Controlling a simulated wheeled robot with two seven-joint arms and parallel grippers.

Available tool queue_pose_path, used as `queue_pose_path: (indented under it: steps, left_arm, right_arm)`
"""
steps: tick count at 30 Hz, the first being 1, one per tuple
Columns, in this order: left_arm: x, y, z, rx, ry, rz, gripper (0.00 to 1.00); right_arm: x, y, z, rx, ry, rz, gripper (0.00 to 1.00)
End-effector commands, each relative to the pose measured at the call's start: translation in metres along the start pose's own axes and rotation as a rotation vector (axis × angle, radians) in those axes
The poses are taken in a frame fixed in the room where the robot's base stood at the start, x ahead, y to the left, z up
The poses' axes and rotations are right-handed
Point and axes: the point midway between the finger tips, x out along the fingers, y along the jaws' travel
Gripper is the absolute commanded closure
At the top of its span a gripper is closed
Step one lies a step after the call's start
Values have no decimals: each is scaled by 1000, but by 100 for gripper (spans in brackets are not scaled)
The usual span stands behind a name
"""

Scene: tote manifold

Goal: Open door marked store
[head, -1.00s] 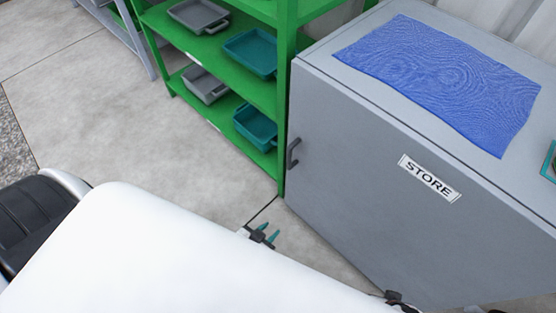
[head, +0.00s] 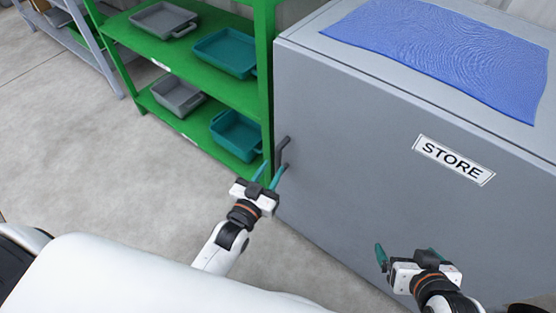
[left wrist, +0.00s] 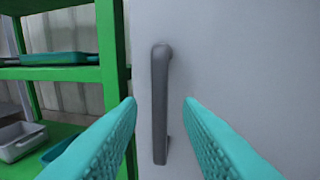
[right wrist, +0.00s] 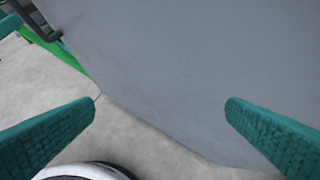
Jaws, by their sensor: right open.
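The grey cabinet door (head: 345,165) carries a white STORE label (head: 454,160) and stands shut. Its dark grey bar handle (head: 283,150) is upright near the door's left edge. In the left wrist view the handle (left wrist: 160,105) stands between the two teal fingers. My left gripper (head: 268,173) is open in front of the handle, with a finger to each side and no visible contact. My right gripper (head: 408,253) is open and empty in front of the door's lower part. The right wrist view shows its spread fingers (right wrist: 160,115) and the bare door face.
A green shelf rack (head: 263,80) stands close to the cabinet's left side and holds grey and teal trays (head: 225,52). A blue cloth (head: 440,45) lies on the cabinet top. The concrete floor (head: 130,170) left of my left arm is clear.

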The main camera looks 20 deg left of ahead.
Motion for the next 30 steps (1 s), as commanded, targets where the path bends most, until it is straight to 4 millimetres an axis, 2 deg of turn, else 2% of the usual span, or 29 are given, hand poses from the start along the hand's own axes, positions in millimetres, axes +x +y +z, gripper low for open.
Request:
queue_pose_path:
  steps: [3,9,20,26,30]
  left_arm:
    - [23,0,-1,0,-3,0,68]
    - [44,0,-1,0,0,0,68]
    - [49,0,-1,0,2,0,68]
    - [49,0,-1,0,2,0,99]
    - [49,0,-1,0,2,0,100]
  right_arm:
    - [5,3,18,-2,-109,6,5]
    - [6,6,40,-3,-233,13,5]
    - [5,6,46,-3,-263,15,5]
    - [5,6,46,-3,-262,15,5]
    - [5,6,46,-3,-262,15,5]
